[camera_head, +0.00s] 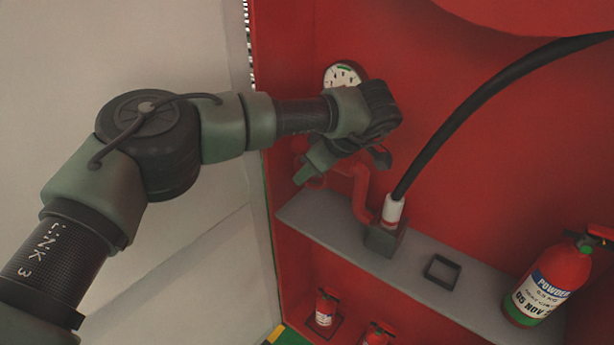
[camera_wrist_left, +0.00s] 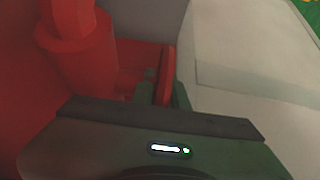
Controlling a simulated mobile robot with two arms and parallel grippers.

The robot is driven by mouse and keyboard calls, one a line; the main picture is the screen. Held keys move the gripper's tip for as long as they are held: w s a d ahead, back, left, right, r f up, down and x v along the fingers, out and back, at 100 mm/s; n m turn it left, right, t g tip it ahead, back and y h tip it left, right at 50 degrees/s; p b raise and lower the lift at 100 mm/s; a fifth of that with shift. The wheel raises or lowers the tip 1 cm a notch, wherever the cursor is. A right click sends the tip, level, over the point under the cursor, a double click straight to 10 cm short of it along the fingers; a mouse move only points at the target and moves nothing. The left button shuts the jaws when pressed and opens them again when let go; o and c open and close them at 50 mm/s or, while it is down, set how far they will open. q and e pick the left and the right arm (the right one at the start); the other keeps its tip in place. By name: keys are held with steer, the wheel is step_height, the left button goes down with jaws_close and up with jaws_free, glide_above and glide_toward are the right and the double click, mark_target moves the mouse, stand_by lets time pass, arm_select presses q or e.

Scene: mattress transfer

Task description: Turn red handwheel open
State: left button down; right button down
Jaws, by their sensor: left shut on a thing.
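The red handwheel (camera_wrist_left: 167,72) shows nearly edge-on in the left wrist view, in front of a thick red pipe fitting (camera_wrist_left: 78,55). My left gripper (camera_head: 304,174) reaches across to the red pipe at the back of the cabinet in the head view. It is shut on the handwheel's rim, with dark fingers on either side of it in the wrist view. In the head view the gripper and wrist hide most of the wheel. My right gripper is not in view.
The bent red pipe (camera_head: 361,190) stands right of the gripper. A gauge (camera_head: 344,75) is on the wall behind my wrist. A black hose (camera_head: 470,105) rises from a white fitting (camera_head: 393,209). A fire extinguisher (camera_head: 548,284) stands on the grey shelf (camera_head: 470,302); smaller ones are below.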

arm_select(q)
steer(key=shift+r, duration=0.1)
stand_by(0.4)
steer(key=c, duration=1.4)
jaws_free()
steer(key=b+v, duration=0.1)
steer(key=v, duration=0.6)
steer(key=shift+s+d+r, duration=0.2)
steer(key=shift+d+r, duration=0.05)
steer(key=shift+d, duration=0.05)
